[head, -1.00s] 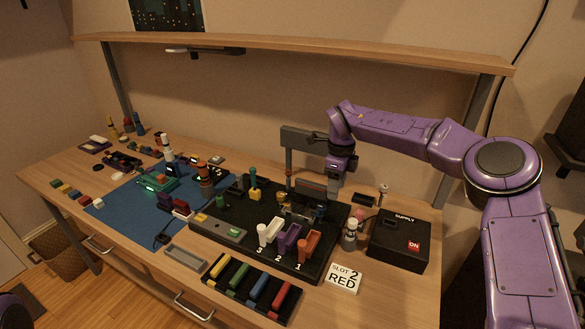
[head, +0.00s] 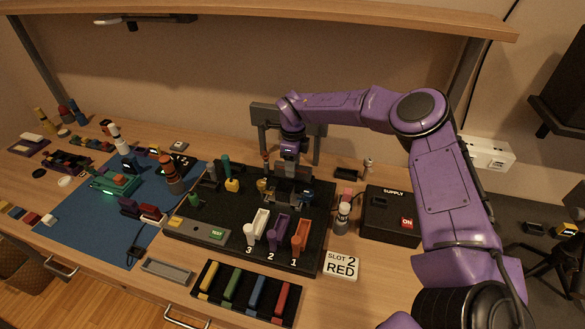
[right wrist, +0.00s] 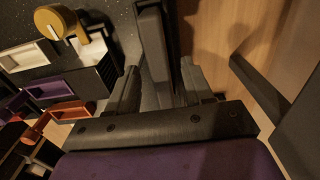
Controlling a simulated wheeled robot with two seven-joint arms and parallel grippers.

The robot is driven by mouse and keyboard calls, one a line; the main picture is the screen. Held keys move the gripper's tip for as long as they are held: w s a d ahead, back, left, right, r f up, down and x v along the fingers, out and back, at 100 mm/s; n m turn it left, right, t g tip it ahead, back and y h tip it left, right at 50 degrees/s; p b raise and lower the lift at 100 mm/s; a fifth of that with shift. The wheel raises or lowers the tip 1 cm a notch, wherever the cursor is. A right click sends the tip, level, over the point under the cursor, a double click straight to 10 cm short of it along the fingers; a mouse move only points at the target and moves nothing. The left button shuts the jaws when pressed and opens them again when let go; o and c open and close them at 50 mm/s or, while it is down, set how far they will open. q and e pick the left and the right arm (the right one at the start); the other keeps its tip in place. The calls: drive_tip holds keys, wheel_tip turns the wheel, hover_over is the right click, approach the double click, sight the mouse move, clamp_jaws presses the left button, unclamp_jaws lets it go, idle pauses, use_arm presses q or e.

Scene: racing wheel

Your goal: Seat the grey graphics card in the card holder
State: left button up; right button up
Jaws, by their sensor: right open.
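My right gripper (head: 289,168) is low over the rear of the black board (head: 215,215), in front of a dark upright frame. In the right wrist view its two fingers (right wrist: 160,82) are apart. A dark grey upright slab (right wrist: 154,45) stands between or just beyond them; it looks like the grey graphics card, but I cannot tell whether the fingers touch it. In the head view the arm hides most of that spot. A grey block (head: 290,190) shows just below the gripper; I cannot tell whether it is the card holder. My left gripper is out of view.
White, purple (head: 278,232) and orange (head: 299,236) slot pieces stand at the board's front, numbered 3, 2, 1. A tray of coloured bars (head: 247,292) lies before it. A black supply box (head: 391,215) is right; a blue mat (head: 85,230) is left.

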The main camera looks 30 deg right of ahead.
drive_tip(key=shift+w+f, duration=0.25)
drive_tip(key=shift+f, duration=0.75)
drive_tip(key=shift+s+r, duration=0.25)
drive_tip(key=shift+s, duration=0.05)
drive_tip(key=shift+c, duration=0.3)
clamp_jaws()
